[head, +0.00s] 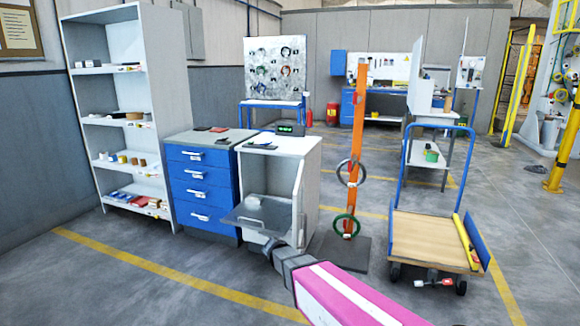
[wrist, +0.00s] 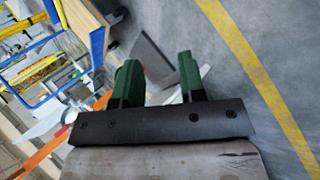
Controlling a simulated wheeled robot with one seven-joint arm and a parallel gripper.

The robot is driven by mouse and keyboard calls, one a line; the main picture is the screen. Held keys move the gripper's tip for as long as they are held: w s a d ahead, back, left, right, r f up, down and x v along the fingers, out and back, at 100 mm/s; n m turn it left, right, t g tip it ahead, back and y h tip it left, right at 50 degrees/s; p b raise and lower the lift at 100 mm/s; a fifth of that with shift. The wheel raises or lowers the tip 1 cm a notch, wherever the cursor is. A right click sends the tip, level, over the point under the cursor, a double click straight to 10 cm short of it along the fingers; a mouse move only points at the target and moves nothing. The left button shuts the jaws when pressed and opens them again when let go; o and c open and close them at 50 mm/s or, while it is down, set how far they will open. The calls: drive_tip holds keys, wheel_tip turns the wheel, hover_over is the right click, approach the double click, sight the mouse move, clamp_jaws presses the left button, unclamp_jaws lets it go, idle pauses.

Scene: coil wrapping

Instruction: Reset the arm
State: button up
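My gripper (head: 270,246) reaches out low in front of the white open cabinet in the head view, at the end of my pink and grey arm. Its fingers are too small to make out there. In the wrist view my gripper (wrist: 158,72) shows two dark green fingers standing well apart, with no object held between them. Floor and a pale, blurred surface show through the gap.
The white cabinet (head: 305,185) with a pulled-out grey tray (head: 243,220) is close to my gripper. An orange post (head: 357,120) with hanging rings stands right of it. A cart (head: 425,240) stands farther right. Blue drawers (head: 204,185) stand left.

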drive_tip(key=s+d+r+m+g+y, duration=0.1)
drive_tip(key=s+d+r+m+y, duration=0.1)
drive_tip(key=s+d, duration=0.4)
drive_tip(key=s+d+r+m+g+y, duration=0.1)
drive_tip(key=s+d+r+m+y, duration=0.1)
drive_tip(key=s+d+y, duration=0.3)
drive_tip(key=s+d+r, duration=0.1)
drive_tip(key=d, duration=0.2)
drive_tip(key=shift+s+d+r+m, duration=0.15)
drive_tip(key=shift+s+d+m, duration=0.15)
drive_tip(key=shift+s+m, duration=0.1)
